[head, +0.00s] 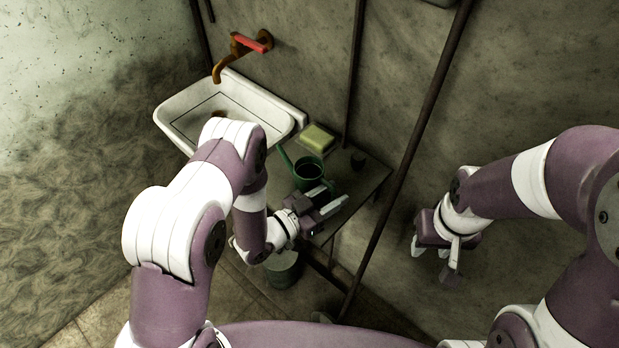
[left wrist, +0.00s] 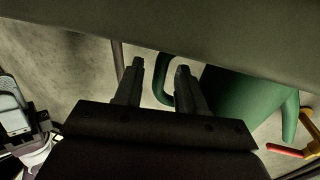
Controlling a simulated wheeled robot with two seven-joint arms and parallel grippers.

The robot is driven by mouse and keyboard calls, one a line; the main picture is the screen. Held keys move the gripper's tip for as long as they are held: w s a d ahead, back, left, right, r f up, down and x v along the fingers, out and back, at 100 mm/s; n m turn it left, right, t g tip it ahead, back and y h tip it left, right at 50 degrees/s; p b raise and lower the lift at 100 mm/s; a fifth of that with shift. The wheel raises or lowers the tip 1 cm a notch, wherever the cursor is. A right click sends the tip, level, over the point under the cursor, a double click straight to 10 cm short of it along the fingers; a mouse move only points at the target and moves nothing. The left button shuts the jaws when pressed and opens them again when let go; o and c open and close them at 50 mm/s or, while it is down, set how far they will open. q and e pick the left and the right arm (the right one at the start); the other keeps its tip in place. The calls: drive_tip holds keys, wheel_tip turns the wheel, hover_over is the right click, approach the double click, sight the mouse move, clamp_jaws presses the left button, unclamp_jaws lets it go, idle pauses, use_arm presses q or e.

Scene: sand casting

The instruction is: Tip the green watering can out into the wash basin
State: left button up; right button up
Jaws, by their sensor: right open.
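The green watering can (head: 309,172) stands upright on a small table, its spout toward the wash basin. The white wash basin (head: 172,108) is on the wall at the upper left, partly hidden by my left arm. My left gripper (head: 333,195) is at the near right side of the can. In the left wrist view its two fingers (left wrist: 160,80) are apart, and the can's body (left wrist: 235,97) is to their right. The can's curved handle shows between the fingers and partly behind the right one. My right gripper (head: 433,259) is open and empty, well right of the table.
An orange tap (head: 229,57) with a red lever is above the basin. A bucket (head: 283,272) stands below. Dark pipes (head: 405,150) run along the wall between my arms.

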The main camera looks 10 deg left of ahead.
use_arm(q)
drive_tip(key=shift+w+d, duration=0.25)
drive_tip(key=shift+d, duration=0.1)
clamp_jaws()
drive_tip(key=shift+r, duration=0.1)
